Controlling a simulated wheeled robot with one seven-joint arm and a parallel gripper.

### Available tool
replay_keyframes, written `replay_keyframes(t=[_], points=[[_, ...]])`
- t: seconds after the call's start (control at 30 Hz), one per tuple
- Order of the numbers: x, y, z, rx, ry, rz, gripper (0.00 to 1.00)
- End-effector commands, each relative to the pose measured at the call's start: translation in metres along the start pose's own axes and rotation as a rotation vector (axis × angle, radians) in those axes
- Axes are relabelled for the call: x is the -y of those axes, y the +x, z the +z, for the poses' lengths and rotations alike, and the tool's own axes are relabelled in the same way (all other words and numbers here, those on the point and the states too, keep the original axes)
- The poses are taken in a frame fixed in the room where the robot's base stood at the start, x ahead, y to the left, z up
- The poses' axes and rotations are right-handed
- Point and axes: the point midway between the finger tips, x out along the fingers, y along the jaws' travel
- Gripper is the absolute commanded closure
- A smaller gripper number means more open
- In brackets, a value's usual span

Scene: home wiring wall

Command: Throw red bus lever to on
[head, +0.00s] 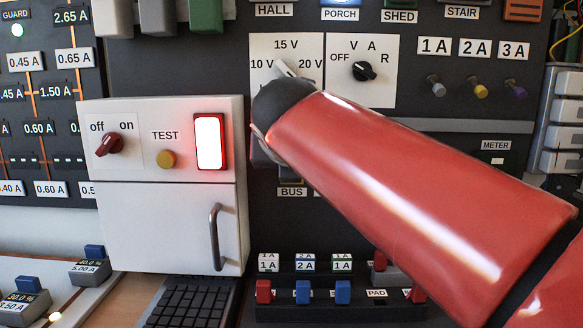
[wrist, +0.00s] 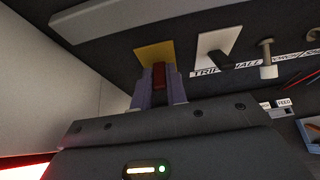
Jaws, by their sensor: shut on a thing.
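In the wrist view, a dark red lever (wrist: 159,76) stands out from a yellow plate (wrist: 155,53) on the dark panel. My gripper (wrist: 160,96) is shut on this lever, with one finger on each side of it. In the head view, my red arm covers the lever and most of my gripper. A BUS label (head: 291,191) shows just below the arm's dark end. I cannot tell whether the lever is at on or off.
Left of my arm, a white box (head: 170,225) juts out, with a dark red off/on knob (head: 108,144), a lit red-framed switch (head: 210,141) and a handle (head: 215,236). Dials (head: 364,71) sit above. Small red and blue levers (head: 303,292) stand below. A long grey bar (wrist: 140,15) crosses the wrist view.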

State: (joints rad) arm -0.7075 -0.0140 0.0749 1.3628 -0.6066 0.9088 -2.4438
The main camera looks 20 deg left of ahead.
Motion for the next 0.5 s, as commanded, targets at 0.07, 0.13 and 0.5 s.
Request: replay_keyframes(t=[0.07, 0.13, 0.5], points=[[-0.0008, 0.0000, 0.0039, -0.034, 0.002, 0.002, 1.00], [-0.0007, -0.0003, 0.0050, -0.064, 0.002, 0.002, 1.00], [-0.0008, -0.0003, 0.0069, -0.134, -0.001, 0.002, 1.00]])
